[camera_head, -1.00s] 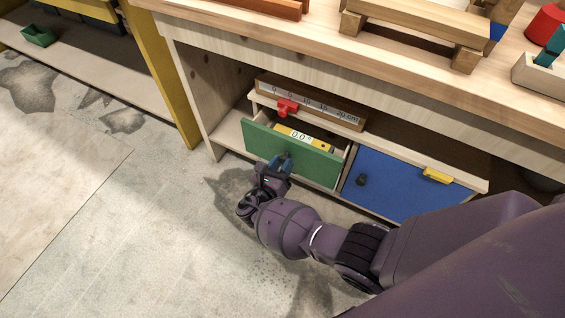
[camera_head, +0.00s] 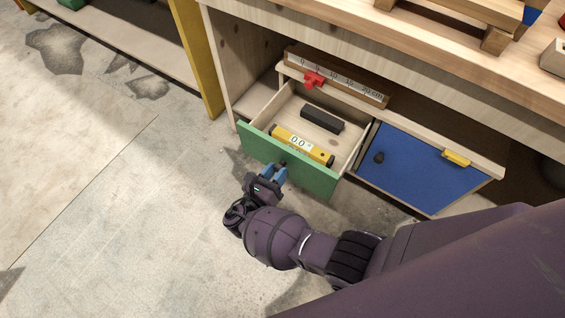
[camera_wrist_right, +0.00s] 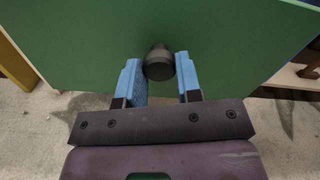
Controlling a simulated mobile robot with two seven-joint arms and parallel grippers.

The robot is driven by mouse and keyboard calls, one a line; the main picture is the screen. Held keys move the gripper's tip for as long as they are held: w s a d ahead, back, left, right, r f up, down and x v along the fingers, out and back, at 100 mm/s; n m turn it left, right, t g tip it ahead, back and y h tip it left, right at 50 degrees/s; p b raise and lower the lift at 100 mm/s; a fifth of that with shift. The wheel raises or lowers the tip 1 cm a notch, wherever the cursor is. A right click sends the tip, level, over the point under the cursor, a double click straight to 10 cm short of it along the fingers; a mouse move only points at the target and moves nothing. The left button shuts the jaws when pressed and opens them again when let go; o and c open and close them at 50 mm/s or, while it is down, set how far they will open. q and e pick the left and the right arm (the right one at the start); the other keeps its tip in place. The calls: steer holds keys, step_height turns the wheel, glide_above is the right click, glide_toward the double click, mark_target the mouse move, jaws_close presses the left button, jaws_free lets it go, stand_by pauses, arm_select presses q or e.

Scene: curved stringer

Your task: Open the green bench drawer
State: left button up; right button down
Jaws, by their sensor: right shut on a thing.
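The green bench drawer (camera_head: 312,177) is pulled out from under the bench, and its inside shows in the head view. A yellow level (camera_head: 302,146) reading 0.0 and a dark block (camera_head: 321,118) lie in it. My right gripper (camera_head: 277,170) is at the drawer front, shut on its dark round knob. In the right wrist view the blue fingers stand on both sides of the knob (camera_wrist_right: 158,63), in front of the green panel (camera_wrist_right: 90,40). My left gripper is not in view.
A blue door (camera_head: 420,168) with a dark knob is right of the drawer. A ruler board (camera_head: 340,80) with a red slider (camera_head: 313,80) lies on the shelf above. A yellow post (camera_head: 198,60) stands left. The floor (camera_head: 110,220) at left is clear.

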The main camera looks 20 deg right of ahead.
steer(key=shift+s+a, duration=0.2)
steer(key=shift+a, duration=0.05)
steer(key=c, duration=0.8)
jaws_free()
